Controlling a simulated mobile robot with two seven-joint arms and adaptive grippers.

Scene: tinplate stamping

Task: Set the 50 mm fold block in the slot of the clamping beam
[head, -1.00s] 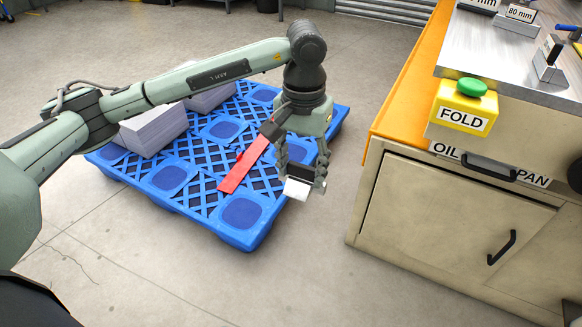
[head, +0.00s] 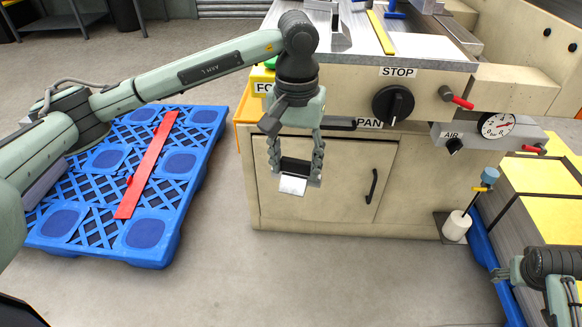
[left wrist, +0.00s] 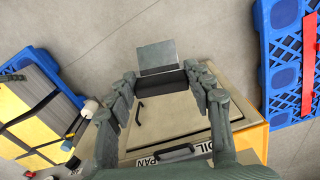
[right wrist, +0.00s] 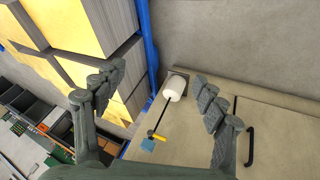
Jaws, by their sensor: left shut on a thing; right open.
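My left gripper (head: 296,174) is shut on a small block with a dark body and a pale metal plate (head: 291,185). The block hangs in the air in front of the bench cabinet; no size label on it is readable. In the left wrist view the dark body (left wrist: 160,82) sits between both fingertips, with the plate (left wrist: 157,56) beyond it. My right gripper (right wrist: 160,84) is open and empty in the right wrist view. I cannot make out the clamping beam's slot; only part of the machine's steel top (head: 425,47) shows at the upper edge of the head view.
The bench cabinet (head: 320,180) has a STOP knob (head: 393,103), a red-handled lever (head: 460,100) and a gauge (head: 498,125) on its front. A blue pallet (head: 150,250) with a red bar (head: 150,160) lies left. Yellow-topped stacks (head: 545,175) stand right. Floor between is clear.

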